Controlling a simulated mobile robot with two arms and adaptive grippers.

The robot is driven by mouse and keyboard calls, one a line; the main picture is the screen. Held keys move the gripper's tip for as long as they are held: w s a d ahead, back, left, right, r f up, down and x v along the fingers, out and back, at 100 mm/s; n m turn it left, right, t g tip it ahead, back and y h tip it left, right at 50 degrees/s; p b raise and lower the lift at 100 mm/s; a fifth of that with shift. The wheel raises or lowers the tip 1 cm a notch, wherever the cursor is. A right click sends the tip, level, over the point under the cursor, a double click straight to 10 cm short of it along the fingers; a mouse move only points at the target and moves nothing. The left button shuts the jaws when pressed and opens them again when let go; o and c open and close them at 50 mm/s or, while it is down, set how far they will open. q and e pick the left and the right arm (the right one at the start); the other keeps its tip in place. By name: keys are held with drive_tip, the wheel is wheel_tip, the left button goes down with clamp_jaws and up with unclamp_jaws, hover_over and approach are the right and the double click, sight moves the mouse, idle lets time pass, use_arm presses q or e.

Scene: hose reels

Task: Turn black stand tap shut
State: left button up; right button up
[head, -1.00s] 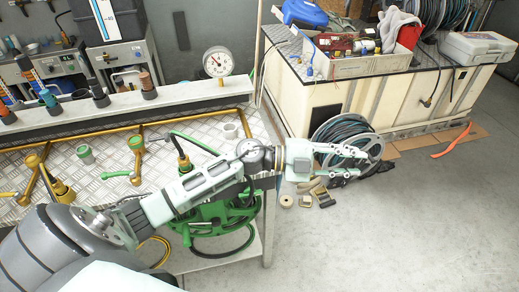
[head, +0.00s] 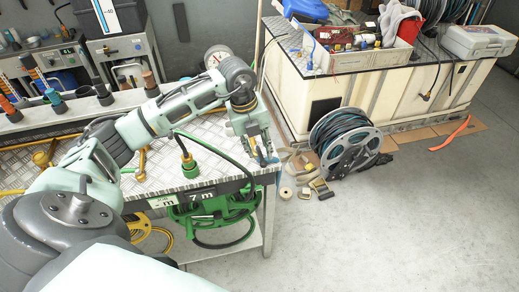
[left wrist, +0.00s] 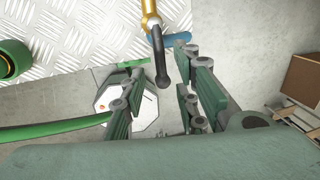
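In the left wrist view a brass fitting (left wrist: 150,14) comes in at the top, with a curved black part (left wrist: 159,60) pointing down toward the space between my fingers. A blue bar (left wrist: 174,39) crosses beside it. I take this for the black stand tap, but cannot tell lever from spout for certain. My left gripper (left wrist: 160,98) is open, fingers apart on either side below the black part, holding nothing. In the head view my left gripper (head: 262,163) points down at the bench's right end and hides the tap. My right gripper is not in view.
The metal-topped bench (head: 165,172) carries a green hose with a brass connector (head: 188,160). A green reel (head: 215,212) is under it. A dark hose reel (head: 348,142) stands on the floor at right. A pale tank (head: 345,85) is behind. The front right floor is clear.

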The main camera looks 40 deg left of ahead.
sight(260, 155)
use_arm(q)
drive_tip(key=shift+w+d+f, duration=0.1)
drive_tip(key=shift+f, duration=0.6)
drive_tip(key=shift+w+d+f, duration=0.1)
drive_tip(key=shift+f, duration=0.55)
clamp_jaws()
